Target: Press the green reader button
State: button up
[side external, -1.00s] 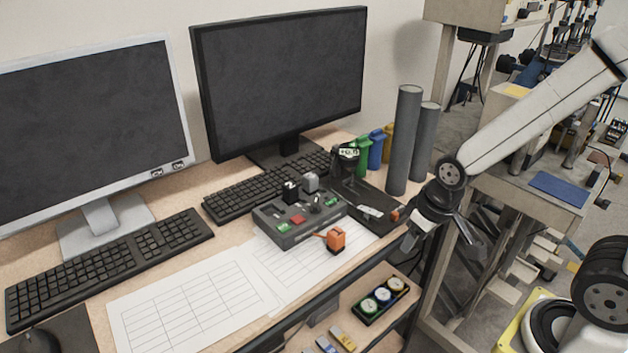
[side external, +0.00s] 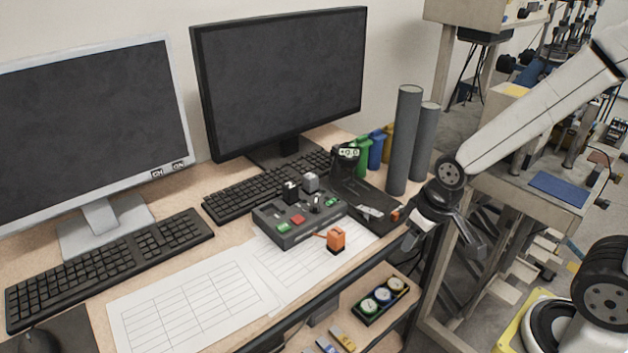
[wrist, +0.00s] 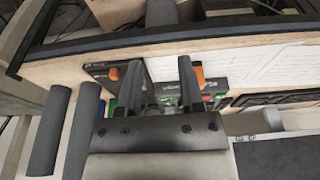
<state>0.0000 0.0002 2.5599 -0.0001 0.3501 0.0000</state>
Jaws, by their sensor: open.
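A dark grey control box (side external: 298,222) sits on the desk. It carries a green button (side external: 283,227) at its front left, a second green button (side external: 331,202) at its right, and a red button (side external: 297,219). A black device with a small lit display (side external: 348,153) stands behind it. I cannot tell which green button is the reader's. My gripper (side external: 443,234) is open and empty, off the desk's right edge and well apart from the box. In the wrist view the open fingers (wrist: 160,70) partly hide the box beyond them.
Two tall grey cylinders (side external: 404,140) stand between my arm and the desk's back. Two monitors (side external: 280,80) and keyboards (side external: 107,262) fill the left. A lower shelf (side external: 375,330) holds round gauges.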

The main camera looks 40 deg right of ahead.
grip_shut()
dwell(1.5)
